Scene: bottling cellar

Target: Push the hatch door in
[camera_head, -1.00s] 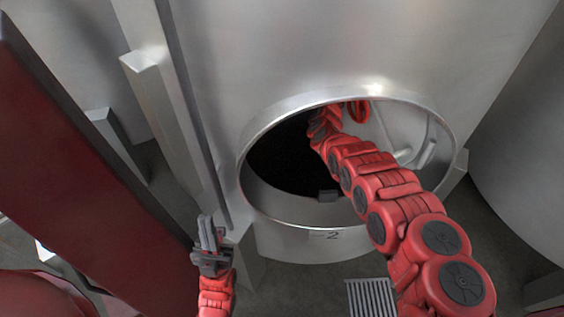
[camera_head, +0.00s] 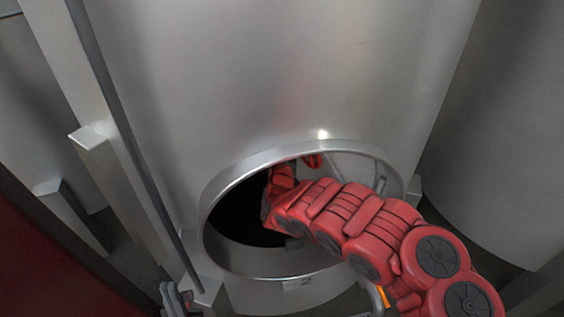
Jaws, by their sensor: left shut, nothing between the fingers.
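The round hatch opening has a bright metal rim (camera_head: 222,185) low on the front of a steel tank. The hatch door (camera_head: 352,172), a pale grey panel with a bar on it, shows inside the opening at the right, swung inward. My red right arm runs from the lower right into the opening, across the door's lower part. The right gripper is hidden inside the tank. My left gripper (camera_head: 175,297) is at the bottom left edge, outside and left of the hatch, with its fingers together and empty.
A steel leg with a square post (camera_head: 92,140) stands left of the hatch. Another tank (camera_head: 500,140) is close on the right. A dark red surface (camera_head: 40,260) fills the lower left corner.

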